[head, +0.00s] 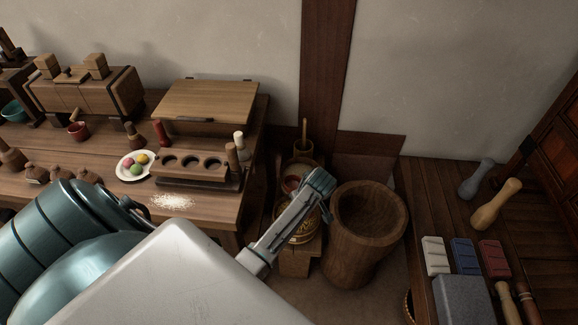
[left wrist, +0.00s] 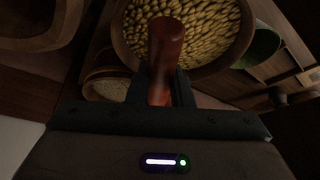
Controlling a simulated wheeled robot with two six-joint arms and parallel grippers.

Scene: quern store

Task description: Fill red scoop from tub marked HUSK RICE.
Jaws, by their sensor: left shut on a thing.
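In the left wrist view my left gripper (left wrist: 163,90) is shut on a glossy red-brown handle, which I take for the red scoop (left wrist: 166,42). Its bowl cannot be made out there. Beyond the handle lies a round tub (left wrist: 119,38) full of plump yellow grains. My right gripper is not in view.
A tall, hollow wooden mortar (head: 366,262) stands just right of the gripper. Another tub of paler grain (left wrist: 104,90) is in the left wrist view. The table (head: 212,213) has a holed rack (head: 195,165) and spilled grain. A low wooden bench (head: 430,205) is at right.

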